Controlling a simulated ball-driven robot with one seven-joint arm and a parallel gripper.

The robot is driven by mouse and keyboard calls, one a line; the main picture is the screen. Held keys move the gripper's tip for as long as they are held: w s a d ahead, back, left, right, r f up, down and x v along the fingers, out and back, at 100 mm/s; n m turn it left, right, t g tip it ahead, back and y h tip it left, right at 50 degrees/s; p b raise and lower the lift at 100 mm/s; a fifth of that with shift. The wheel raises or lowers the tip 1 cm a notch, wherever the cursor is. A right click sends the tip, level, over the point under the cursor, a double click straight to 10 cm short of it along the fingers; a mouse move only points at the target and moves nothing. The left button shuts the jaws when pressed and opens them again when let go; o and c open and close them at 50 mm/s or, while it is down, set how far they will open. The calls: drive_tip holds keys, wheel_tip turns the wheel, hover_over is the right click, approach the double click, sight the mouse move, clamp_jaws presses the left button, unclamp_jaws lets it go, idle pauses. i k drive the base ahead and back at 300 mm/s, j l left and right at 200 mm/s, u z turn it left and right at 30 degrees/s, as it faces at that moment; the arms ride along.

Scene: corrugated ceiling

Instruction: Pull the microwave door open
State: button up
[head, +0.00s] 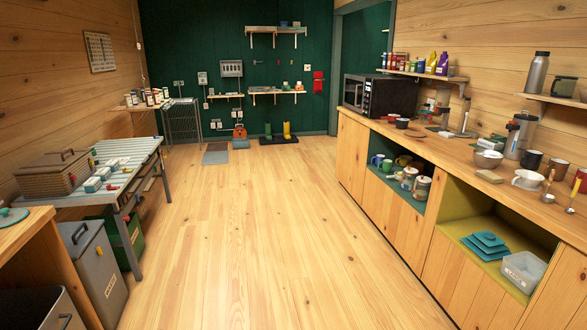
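The black microwave (380,96) stands on the far end of the wooden counter (450,146) on the right side of the room. Its door (353,92) appears shut and faces left, toward the open floor. The door's handle is too small to make out clearly. My gripper and arm are not in view.
A wide wooden floor (235,220) runs clear up the middle. On the left stand a slatted table (125,155), a wicker basket (52,176) and grey bins (95,265). A wall shelf (425,76) with bottles hangs right of the microwave.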

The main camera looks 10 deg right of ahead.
sight(350, 87)
drive_tip(key=i+l+z, duration=0.3)
drive_tip(key=i, duration=0.55)
drive_tip(key=i+z, duration=0.25)
drive_tip(key=i, duration=1.3)
drive_tip(key=i+z, duration=0.15)
drive_tip(key=i, duration=0.5)
drive_tip(key=i+j, duration=0.2)
drive_tip(key=i, duration=0.5)
